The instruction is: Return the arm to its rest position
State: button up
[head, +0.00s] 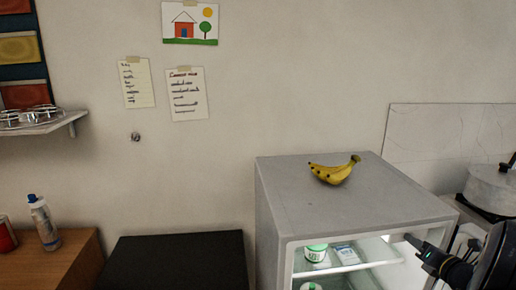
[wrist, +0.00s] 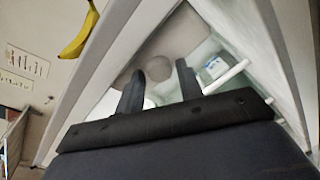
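My gripper (head: 412,240) is at the right of the head view, at the upper right of the open fridge (head: 350,238). Only part of it shows there. In the wrist view, the two dark fingers of my gripper (wrist: 160,70) stand apart with a gap between them. No held thing shows between them. The fingers point toward the pale fridge interior, where rounded grey shapes show beyond them. How deep the fingers reach is hard to tell.
Bananas (head: 334,171) lie on the fridge top. A green-and-white tub (head: 316,252) stands on the glass shelf inside. A grey round pot-like thing (head: 492,190) is at the right. A black-topped unit (head: 180,262) and a wooden counter with a bottle (head: 43,222) are left.

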jog(key=shift+r+p, duration=0.1)
jog(key=shift+p, duration=0.25)
jog(key=s+d+r+b, duration=0.1)
jog(key=s+b, duration=0.2)
jog(key=s, duration=0.8)
jog(key=w+n+t+h+b, duration=0.1)
jog(key=w+n+b, duration=0.4)
jog(key=n, duration=0.3)
jog(key=w+a+f+n+h+b, duration=0.1)
jog(key=w+n+b, duration=0.3)
jog(key=n, duration=0.5)
jog(key=shift+w+a+f+t+h+b, duration=0.3)
jog(key=shift+w+t+h+b, duration=0.1)
jog(key=shift+w+h, duration=0.1)
dwell(0.4)
